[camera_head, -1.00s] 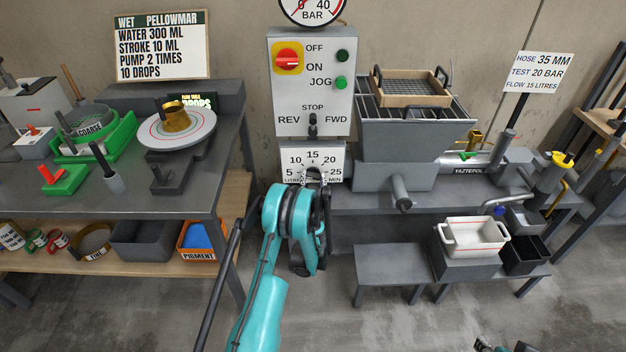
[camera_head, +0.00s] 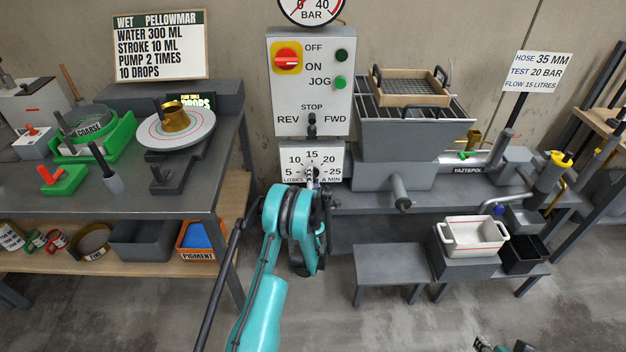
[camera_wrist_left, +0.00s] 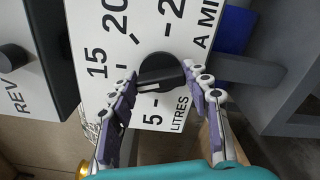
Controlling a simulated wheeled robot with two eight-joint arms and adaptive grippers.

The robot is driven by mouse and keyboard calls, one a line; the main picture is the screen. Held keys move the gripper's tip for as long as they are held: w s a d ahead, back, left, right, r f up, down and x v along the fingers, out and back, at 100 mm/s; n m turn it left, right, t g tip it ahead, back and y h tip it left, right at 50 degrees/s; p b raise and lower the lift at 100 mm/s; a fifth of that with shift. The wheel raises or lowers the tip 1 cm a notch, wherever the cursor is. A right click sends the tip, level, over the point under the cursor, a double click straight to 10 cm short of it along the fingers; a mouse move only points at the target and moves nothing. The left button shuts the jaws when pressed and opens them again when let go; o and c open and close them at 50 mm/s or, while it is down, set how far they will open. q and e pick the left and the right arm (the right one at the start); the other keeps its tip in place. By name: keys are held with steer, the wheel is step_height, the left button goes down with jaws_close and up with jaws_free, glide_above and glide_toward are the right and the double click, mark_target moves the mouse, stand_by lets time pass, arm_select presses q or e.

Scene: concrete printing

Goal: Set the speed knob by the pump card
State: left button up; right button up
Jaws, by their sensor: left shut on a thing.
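The speed knob (camera_wrist_left: 160,74) is a black knob on a white dial plate (camera_wrist_left: 100,45) marked 5 to 25 litres a min; it also shows small in the head view (camera_head: 311,173). My left gripper (camera_wrist_left: 159,76) is shut on the knob, one finger on each side. The pump card (camera_head: 538,72) stands on a post at the right and reads hose 35 mm, test 20 bar, flow 15 litres. Only a small part of my right gripper (camera_head: 500,347) shows at the bottom edge of the head view.
Above the dial is a grey control box (camera_head: 312,80) with a red switch, green buttons and a REV/FWD lever. The pump hopper (camera_head: 400,135) stands close on the right. A workbench (camera_head: 200,195) with several tools is on the left. Floor between is clear.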

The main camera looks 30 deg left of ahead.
arm_select(q)
steer(key=shift+m, duration=1.9)
steer(key=o, duration=1.2)
steer(key=shift+c, duration=0.2)
